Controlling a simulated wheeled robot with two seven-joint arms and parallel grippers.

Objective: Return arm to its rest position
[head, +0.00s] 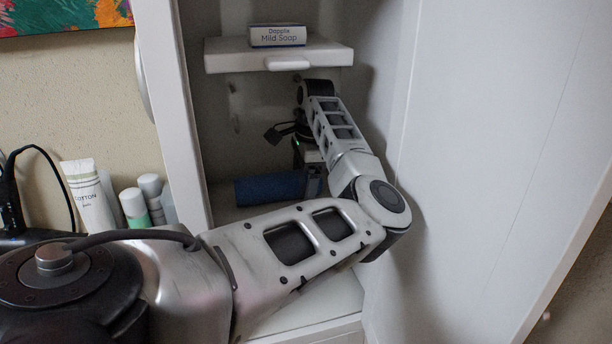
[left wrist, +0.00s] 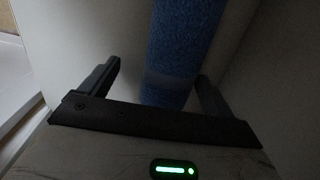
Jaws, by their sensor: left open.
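My left arm reaches into an open white cabinet. In the head view my left gripper (head: 309,174) points down at the right end of a blue roll (head: 268,188), below the upper shelf. Its fingers are partly hidden in that view. In the left wrist view my left gripper (left wrist: 158,74) is open, with its two dark fingers spread apart. The blue roll (left wrist: 185,40) shows beyond and between them. I cannot tell whether a finger touches it. My right gripper is not in view.
A white soap box (head: 278,36) stands on the upper shelf (head: 225,60), above my forearm. The cabinet door (head: 490,150) stands open at the right. A white tube (head: 88,195) and small bottles (head: 134,207) stand left of the cabinet.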

